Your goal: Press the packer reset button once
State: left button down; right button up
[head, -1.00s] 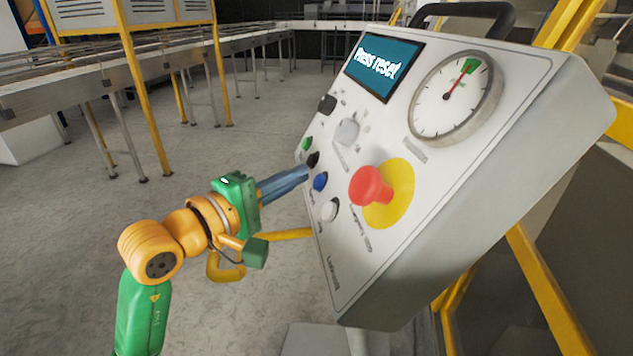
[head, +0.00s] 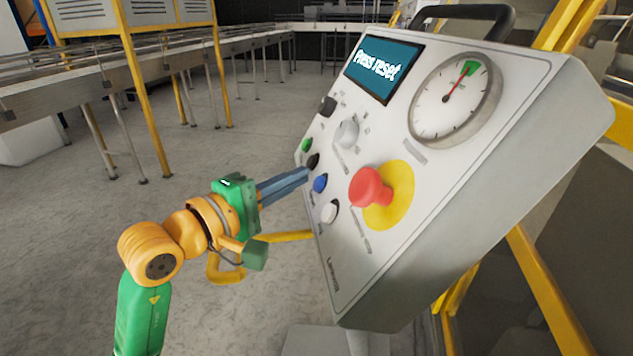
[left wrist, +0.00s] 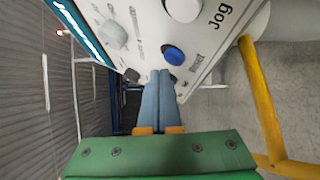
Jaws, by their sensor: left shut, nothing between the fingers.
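In the wrist view the fingertips (left wrist: 160,73) lie just below the blue button; contact cannot be told.
A red mushroom button (head: 369,187) on a yellow disc stands out right of the blue button. A green button (head: 306,145), a grey knob (head: 347,133) and a round gauge (head: 454,98) share the panel. A conveyor (head: 70,85) runs behind at left; the floor between is clear.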

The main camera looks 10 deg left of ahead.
pick_arm(q)
jog(key=shift+f, duration=0.1)
dwell(0.7)
jog(key=shift+w+d+f+b, duration=0.1)
jog(key=shift+d+f+b, duration=0.05)
jog(key=shift+d+b, duration=0.2)
jog(key=shift+w+d+f, duration=0.1)
jog(key=shift+d+f, duration=0.1)
jog(key=shift+d, duration=0.05)
dwell(0.7)
dwell(0.4)
jog(key=shift+s+a+r, duration=0.2)
jog(key=shift+a+r, duration=0.25)
jog(key=shift+a, duration=0.1)
jog(key=a, duration=0.1)
jog(key=s+a+r, duration=0.1)
jog(key=a+r, duration=0.1)
jog(key=a, duration=0.1)
jog(key=shift+s+r, duration=0.25)
